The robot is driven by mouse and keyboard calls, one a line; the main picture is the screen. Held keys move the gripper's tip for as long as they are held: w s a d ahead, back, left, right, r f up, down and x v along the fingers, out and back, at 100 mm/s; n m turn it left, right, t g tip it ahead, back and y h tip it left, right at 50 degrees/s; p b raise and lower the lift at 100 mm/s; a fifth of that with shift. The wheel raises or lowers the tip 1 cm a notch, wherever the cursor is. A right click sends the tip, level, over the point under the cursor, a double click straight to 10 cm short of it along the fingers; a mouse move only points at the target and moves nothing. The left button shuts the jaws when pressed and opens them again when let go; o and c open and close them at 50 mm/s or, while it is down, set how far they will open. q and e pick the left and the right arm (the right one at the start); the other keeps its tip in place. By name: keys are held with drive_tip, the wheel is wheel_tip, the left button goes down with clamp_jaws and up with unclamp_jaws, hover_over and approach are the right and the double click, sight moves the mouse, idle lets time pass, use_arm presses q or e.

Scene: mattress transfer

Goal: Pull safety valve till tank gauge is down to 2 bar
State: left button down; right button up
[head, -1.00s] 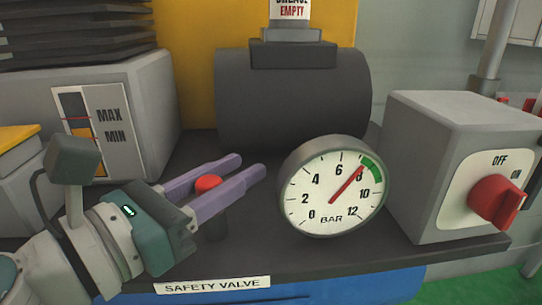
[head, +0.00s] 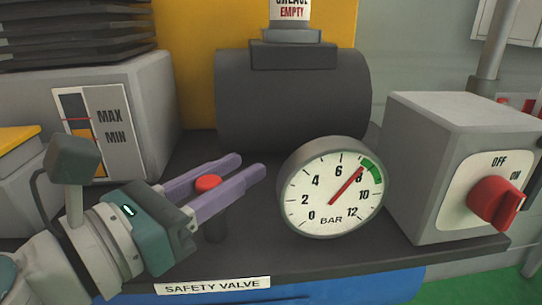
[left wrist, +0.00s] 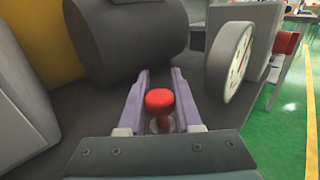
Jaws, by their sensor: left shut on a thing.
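The safety valve is a red-capped knob (head: 207,184) on a dark post, behind the SAFETY VALVE label (head: 212,285). My left gripper (head: 226,177) has its purple fingers on both sides of the knob and is shut on it. In the left wrist view the red knob (left wrist: 159,103) sits between the two fingers, near their bases. The tank gauge (head: 333,187) stands right of the knob. Its red needle points just below 8 bar, near the start of the green band. It shows edge-on in the left wrist view (left wrist: 231,62). My right gripper is not in view.
A dark cylinder (head: 290,100) stands behind the gauge. A grey switch box (head: 415,160) with a red rotary knob (head: 494,202) is at the right. A grey box with a MAX/MIN level window (head: 98,127) is at the left.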

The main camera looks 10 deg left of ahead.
use_arm(q)
drive_tip(key=shift+r+p, duration=0.55)
drive_tip(key=shift+r, duration=0.35)
drive_tip(key=shift+f, duration=0.15)
drive_tip(key=c, duration=0.6)
unclamp_jaws()
drive_tip(key=b+v, duration=0.2)
drive_tip(key=v, duration=0.7)
drive_tip(key=shift+s+f, duration=0.1)
drive_tip(key=shift+s+a, duration=0.2)
drive_tip(key=shift+s, duration=0.1)
